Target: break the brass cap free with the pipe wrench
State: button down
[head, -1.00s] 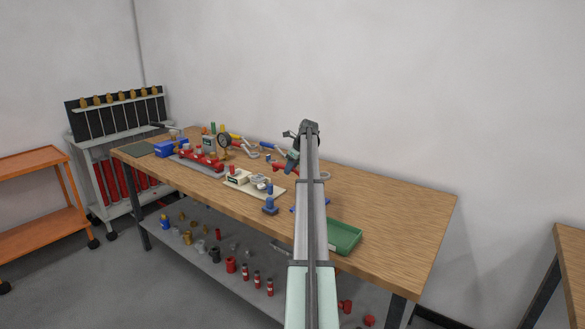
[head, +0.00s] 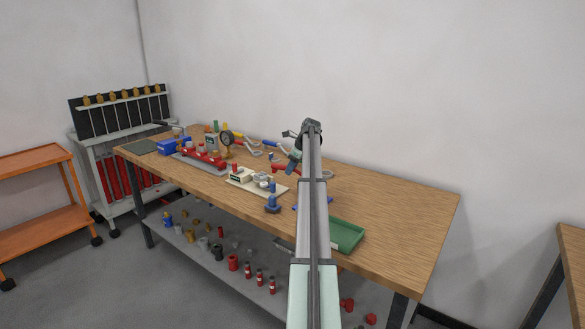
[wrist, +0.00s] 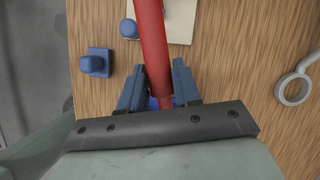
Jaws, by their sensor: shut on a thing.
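A red bar (wrist: 152,45), which looks like the pipe wrench's handle, stands between the fingers of my gripper (wrist: 158,88) in the wrist view. The gripper is shut on it. The bar runs up out of the top of that view, over a cream board, so its jaw end is not seen there. In the head view my gripper (head: 293,165) is over the workbench, to the right of the cream board (head: 240,184), partly hidden by my arm. I cannot make out the brass cap in either view.
On the wooden bench (head: 400,215) are a blue block (head: 272,204) near the front edge, a green tray (head: 346,236) and a red manifold (head: 203,157). A grey ring-ended tool (wrist: 295,85) lies right of my gripper. The bench's right end is clear.

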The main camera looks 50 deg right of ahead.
jog(key=shift+s+a+n+y, duration=0.25)
jog(key=shift+a+n+y, duration=0.05)
jog(key=shift+a+n, duration=0.65)
jog(key=shift+s+a+n+g+y, duration=0.3)
jog(key=shift+s+a+n, duration=0.2)
jog(key=shift+a+n, duration=0.35)
jog(key=shift+s+a+n+g+y, duration=0.25)
jog(key=shift+s+a+n, duration=0.3)
jog(key=shift+n, duration=0.35)
jog(key=shift+a, duration=0.15)
jog(key=shift+s+a+n+g+y, duration=0.4)
jog(key=shift+s+a+n, duration=0.5)
jog(key=shift+n, duration=0.4)
jog(key=shift+d, duration=0.1)
